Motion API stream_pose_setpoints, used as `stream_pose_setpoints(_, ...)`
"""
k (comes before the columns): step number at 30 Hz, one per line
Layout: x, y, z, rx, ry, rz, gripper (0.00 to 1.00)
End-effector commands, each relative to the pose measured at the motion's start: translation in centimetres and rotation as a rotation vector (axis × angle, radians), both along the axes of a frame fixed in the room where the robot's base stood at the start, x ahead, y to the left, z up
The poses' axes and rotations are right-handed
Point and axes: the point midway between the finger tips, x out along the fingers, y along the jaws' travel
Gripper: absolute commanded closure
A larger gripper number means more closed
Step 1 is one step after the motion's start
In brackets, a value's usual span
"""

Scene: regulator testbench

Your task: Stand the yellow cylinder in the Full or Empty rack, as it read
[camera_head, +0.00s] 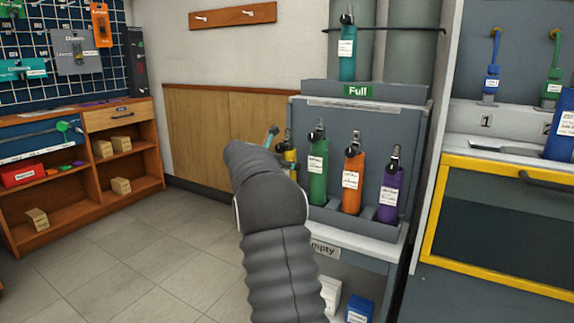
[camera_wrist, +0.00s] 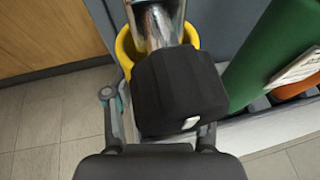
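The yellow cylinder (camera_head: 288,156) stands roughly upright at the left end of the lower rack, mostly hidden behind my arm in the head view. The wrist view shows its yellow body (camera_wrist: 124,48), silver neck and black valve close up. My gripper (camera_wrist: 160,120) has a finger on each side of it and appears shut on it; the contact is partly hidden by the valve. The Full rack (camera_head: 320,88) is the upper shelf and holds a teal cylinder (camera_head: 347,52). The Empty rack (camera_head: 400,240) below holds green (camera_head: 318,170), orange (camera_head: 352,183) and purple (camera_head: 389,193) cylinders.
The green cylinder stands close to the right of my gripper in the wrist view. A yellow-framed bench (camera_head: 432,220) is at the right. A wooden shelf unit (camera_head: 80,205) with small boxes stands at the left. The tiled floor (camera_head: 130,265) between is clear.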

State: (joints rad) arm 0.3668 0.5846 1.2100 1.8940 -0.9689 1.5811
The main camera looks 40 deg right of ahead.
Motion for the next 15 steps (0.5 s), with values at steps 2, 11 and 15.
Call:
stream_pose_setpoints(2,-0.01,-0.02,0.13,-0.002,0.000,0.000,0.27)
stream_pose_setpoints(11,0.01,0.00,-0.34,0.003,0.004,-0.001,0.15)
stream_pose_setpoints(15,-0.04,0.34,-0.12,0.003,0.003,0.000,0.15)
